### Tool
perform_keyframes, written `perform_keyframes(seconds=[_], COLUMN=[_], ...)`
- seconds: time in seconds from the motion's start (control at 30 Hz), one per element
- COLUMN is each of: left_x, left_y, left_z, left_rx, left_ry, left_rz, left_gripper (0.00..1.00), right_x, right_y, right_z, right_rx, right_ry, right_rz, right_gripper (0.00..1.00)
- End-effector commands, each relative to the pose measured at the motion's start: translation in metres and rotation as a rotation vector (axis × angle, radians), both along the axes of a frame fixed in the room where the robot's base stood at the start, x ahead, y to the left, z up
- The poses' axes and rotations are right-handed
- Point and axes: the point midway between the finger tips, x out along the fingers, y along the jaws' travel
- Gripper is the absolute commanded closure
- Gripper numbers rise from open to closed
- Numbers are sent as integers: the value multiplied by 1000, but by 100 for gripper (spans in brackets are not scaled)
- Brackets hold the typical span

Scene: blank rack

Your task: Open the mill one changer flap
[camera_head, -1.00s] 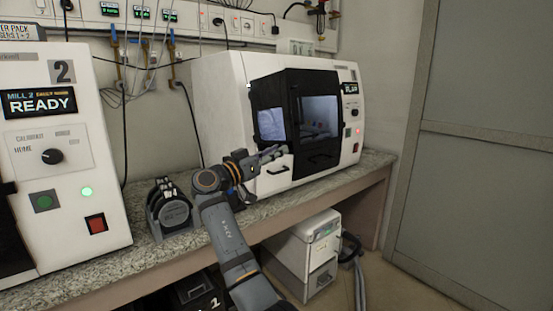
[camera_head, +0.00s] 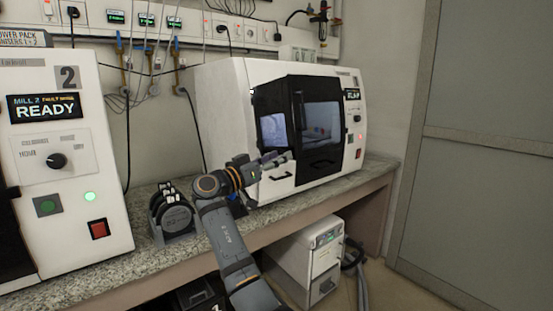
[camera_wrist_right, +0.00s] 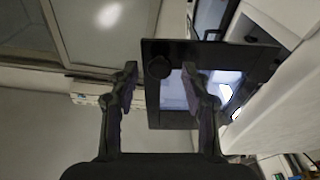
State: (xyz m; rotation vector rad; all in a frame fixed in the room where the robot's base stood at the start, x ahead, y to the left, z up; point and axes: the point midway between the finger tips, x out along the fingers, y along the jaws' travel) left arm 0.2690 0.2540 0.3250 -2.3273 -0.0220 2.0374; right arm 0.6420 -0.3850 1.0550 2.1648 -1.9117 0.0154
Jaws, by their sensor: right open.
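The white mill (camera_head: 225,105) on the right of the bench has a black-framed front door (camera_head: 320,155) with windows. A small white front panel with a dark handle (camera_head: 281,177) lies below the door's left part; it looks closed, and I cannot tell for sure whether it is the changer flap. My right gripper (camera_head: 285,158) is in front of the mill, just above this handle in the picture. In the right wrist view my right gripper (camera_wrist_right: 160,72) is open and empty, with the black window frame (camera_wrist_right: 150,105) beyond its fingers. My left gripper is not in view.
Mill 2 (camera_head: 60,190), its display reading READY, stands at the left. A black rack of round parts (camera_head: 172,212) sits on the granite bench (camera_head: 125,273) between the machines. A white unit (camera_head: 305,262) is under the bench. A grey door (camera_head: 490,150) is at the right.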

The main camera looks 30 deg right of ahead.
Motion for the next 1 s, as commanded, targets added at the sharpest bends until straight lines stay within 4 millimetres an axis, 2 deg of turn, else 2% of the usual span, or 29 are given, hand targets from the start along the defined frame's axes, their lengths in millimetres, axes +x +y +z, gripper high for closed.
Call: perform_keyframes(seconds=[0.17, 0.4, 0.6, 0.73, 1.0], left_x=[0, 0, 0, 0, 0], left_y=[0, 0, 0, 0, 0], left_z=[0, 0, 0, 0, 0], left_rx=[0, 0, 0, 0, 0], left_ry=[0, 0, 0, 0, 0], left_rz=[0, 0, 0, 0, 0], left_gripper=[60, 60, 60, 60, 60], right_x=[-1, -9, -15, -16, -16], right_y=[18, 75, 108, 117, 117], right_z=[-4, -15, -20, -21, -21], right_rx=[2, 4, 1, 0, 0], right_ry=[1, 2, 0, 0, 0], right_rz=[4, 4, 2, 1, 0], right_gripper=[53, 53, 53, 53, 53])
